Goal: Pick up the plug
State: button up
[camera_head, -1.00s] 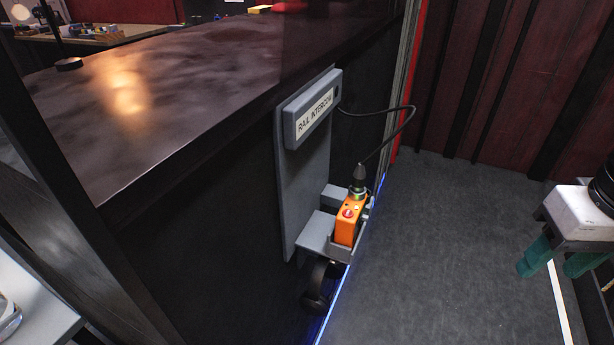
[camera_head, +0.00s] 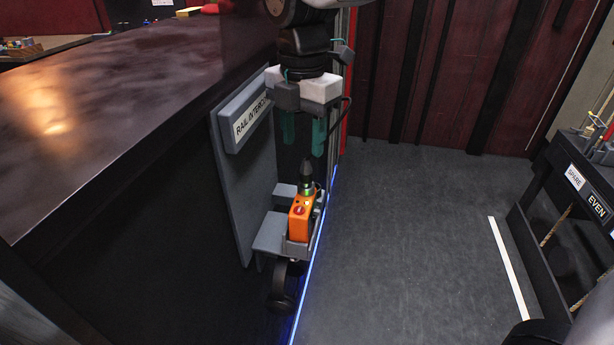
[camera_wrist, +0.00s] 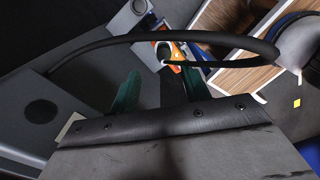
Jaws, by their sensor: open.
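The plug (camera_head: 306,178) is a dark cone with a greenish collar. It stands upright on top of an orange box (camera_head: 300,218) in a grey bracket on the side of the counter. My gripper (camera_head: 303,140) is open and empty, its teal fingers pointing down just above the plug and apart from it. In the wrist view, the teal fingers (camera_wrist: 162,88) stand apart, and the orange box (camera_wrist: 174,54) shows beyond them. A black cable (camera_wrist: 150,38) arcs across that view; I cannot clearly make out the plug there.
The grey rail intercom panel (camera_head: 247,170) stands close to the left of my gripper, below the dark counter top (camera_head: 100,100). The cable (camera_head: 346,112) shows behind the gripper. A dark stand (camera_head: 560,215) with labels is at the right. Open floor (camera_head: 410,230) lies between.

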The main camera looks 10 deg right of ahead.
aim_at(306, 160)
jog(key=f, duration=0.6)
jog(key=shift+s+d+f, duration=0.2)
jog(key=shift+d+f, duration=0.05)
jog(key=shift+f, duration=0.15)
grip_shut()
